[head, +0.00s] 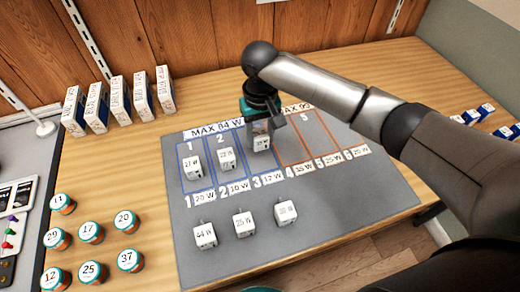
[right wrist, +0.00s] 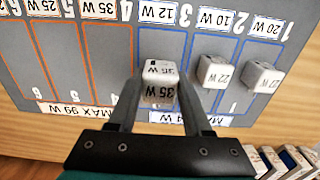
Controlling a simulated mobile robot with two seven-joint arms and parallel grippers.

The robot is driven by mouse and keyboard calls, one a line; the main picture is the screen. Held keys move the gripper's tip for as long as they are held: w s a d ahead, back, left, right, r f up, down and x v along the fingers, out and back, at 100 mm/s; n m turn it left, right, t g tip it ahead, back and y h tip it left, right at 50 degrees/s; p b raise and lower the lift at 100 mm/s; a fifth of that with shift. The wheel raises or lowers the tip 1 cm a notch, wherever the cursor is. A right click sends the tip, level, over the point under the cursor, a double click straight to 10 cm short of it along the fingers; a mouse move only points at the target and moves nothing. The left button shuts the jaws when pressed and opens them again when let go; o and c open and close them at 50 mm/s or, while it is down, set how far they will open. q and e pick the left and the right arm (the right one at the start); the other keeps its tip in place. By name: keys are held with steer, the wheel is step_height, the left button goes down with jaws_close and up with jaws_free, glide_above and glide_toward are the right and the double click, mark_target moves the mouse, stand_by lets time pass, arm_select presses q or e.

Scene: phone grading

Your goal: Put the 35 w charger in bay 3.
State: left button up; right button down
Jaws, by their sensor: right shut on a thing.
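The 35 W charger (head: 262,143) is a small white block, its label readable in the right wrist view (right wrist: 159,88). My right gripper (head: 262,122) is shut on it, one finger on each side. The charger is over the upper part of bay 3 (head: 266,166), a blue-outlined bay on the grey mat (head: 330,215) with a 12 W label at its front. I cannot tell whether the charger touches the mat. My left gripper is not in view.
A 27 W charger (head: 193,168) is in bay 1 and a 22 W charger (head: 227,158) in bay 2. Orange bays 4 to 6 (head: 320,145) look empty. Three chargers (head: 243,224) stand at the mat's front. Numbered jars (head: 92,232) and upright boxes (head: 120,98) are at left.

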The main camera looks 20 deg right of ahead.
mark_target(260, 148)
step_height(260, 148, down, 5)
steer(key=shift+r+b, duration=0.15)
steer(key=shift+b, duration=0.55)
steer(key=shift+c, duration=1.7)
jaws_free()
step_height(260, 148, up, 12)
steer(key=p, duration=0.3)
steer(key=shift+p, duration=0.3)
